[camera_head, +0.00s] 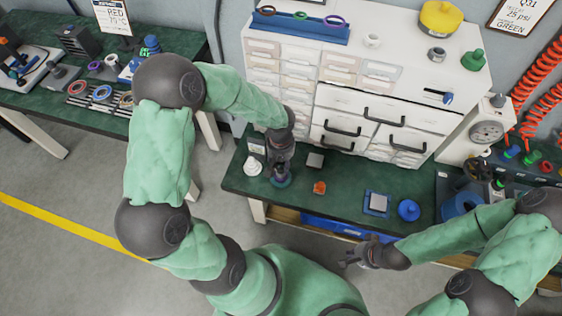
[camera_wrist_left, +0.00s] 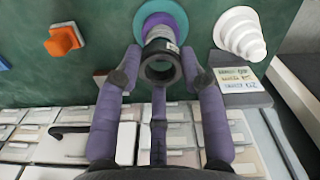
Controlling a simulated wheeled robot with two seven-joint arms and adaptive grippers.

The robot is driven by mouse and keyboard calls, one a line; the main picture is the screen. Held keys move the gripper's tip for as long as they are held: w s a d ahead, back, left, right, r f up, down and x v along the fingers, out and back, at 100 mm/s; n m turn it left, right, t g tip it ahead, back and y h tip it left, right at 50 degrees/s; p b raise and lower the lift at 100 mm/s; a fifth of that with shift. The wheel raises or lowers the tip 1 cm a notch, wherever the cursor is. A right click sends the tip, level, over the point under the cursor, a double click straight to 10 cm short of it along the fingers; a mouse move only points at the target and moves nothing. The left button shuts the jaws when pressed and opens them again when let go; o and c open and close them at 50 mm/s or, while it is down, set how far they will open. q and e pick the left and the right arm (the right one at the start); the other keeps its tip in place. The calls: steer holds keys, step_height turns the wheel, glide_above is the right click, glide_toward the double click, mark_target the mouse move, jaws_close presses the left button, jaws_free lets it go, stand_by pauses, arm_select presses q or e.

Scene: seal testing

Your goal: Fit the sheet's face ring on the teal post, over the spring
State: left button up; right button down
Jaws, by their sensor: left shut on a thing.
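My left gripper (camera_head: 281,172) points down over the left part of the green bench. In the left wrist view, its fingers (camera_wrist_left: 160,75) are shut on a dark ring (camera_wrist_left: 160,68), seen with its hole facing the camera. Just beyond the ring stand the teal post's round base (camera_wrist_left: 148,10), a purple ring (camera_wrist_left: 178,18) and a pale coiled part, likely the spring (camera_wrist_left: 160,33). The dark ring overlaps the post in this view; I cannot tell whether it touches. The teal base (camera_head: 281,182) also shows under the gripper from the head. My right gripper (camera_head: 357,257) hangs before the bench; its opening is unclear.
A white stepped cone (camera_head: 252,166) stands left of the post, with a small printed card (camera_wrist_left: 238,80) near it. An orange block (camera_head: 319,188), a grey block (camera_head: 315,160) and a blue tray (camera_head: 369,211) lie to the right. The drawer cabinet (camera_head: 335,95) stands behind.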

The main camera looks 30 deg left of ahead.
arm_select(q)
steer(key=shift+f+b, duration=0.85)
steer(key=shift+f, duration=0.15)
steer(key=o, duration=1.1)
steer(key=shift+c, duration=0.2)
step_height(320, 180, up, 7)
steer(key=p, duration=0.5)
steer(key=shift+r, duration=0.1)
